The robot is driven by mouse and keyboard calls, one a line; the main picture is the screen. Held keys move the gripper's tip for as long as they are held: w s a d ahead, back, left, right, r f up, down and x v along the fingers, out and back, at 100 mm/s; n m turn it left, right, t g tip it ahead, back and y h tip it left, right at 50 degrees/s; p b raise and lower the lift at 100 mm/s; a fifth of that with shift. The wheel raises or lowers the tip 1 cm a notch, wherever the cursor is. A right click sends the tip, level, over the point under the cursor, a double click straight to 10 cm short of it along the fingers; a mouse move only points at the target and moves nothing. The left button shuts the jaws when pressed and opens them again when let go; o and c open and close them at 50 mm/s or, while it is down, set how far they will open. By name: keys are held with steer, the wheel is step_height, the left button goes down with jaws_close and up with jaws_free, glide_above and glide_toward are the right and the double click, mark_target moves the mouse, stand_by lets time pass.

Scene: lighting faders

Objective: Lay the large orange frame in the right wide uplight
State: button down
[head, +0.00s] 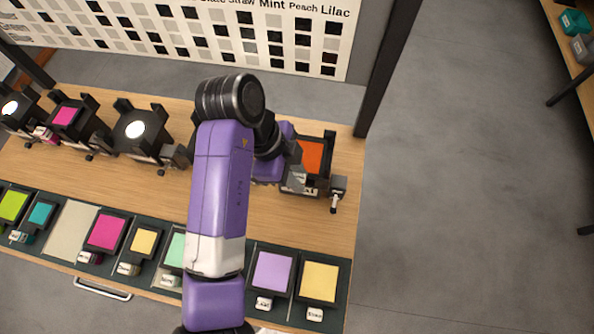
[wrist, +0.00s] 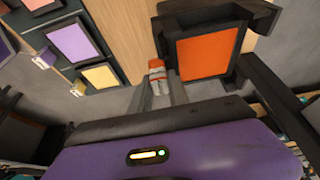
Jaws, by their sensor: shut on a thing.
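The large orange frame (head: 312,156) is a dark-bordered orange square at the right end of the bench in the head view. It fills much of the wrist view's upper middle (wrist: 208,52). My gripper (wrist: 160,84) is shut on the frame's small tab, which shows orange and pale at the fingertips. The right wide uplight (wrist: 262,14) is a dark holder with posts around the frame. The frame lies over it, between the posts; I cannot tell whether it rests fully down. My arm hides part of the uplight in the head view.
Other dark uplights stand to the left, one with a magenta frame (head: 66,116) and one with a bare lit lamp (head: 135,129). Coloured frames, including lilac (head: 272,271) and straw yellow (head: 319,281), lie along the front rack. A dark post (head: 384,70) stands behind the bench's right end.

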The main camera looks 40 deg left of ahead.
steer(key=shift+f, duration=0.15)
steer(key=c, duration=1.2)
jaws_free()
steer(key=shift+o, duration=0.2)
steer(key=w+d+r+p+v, duration=0.1)
steer(key=p+v, duration=0.6)
steer(key=v, duration=0.7)
steer(key=shift+d+r+p, duration=0.2)
steer(key=shift+d+p, duration=0.15)
steer(key=shift+d, duration=0.1)
steer(key=shift+w, duration=0.25)
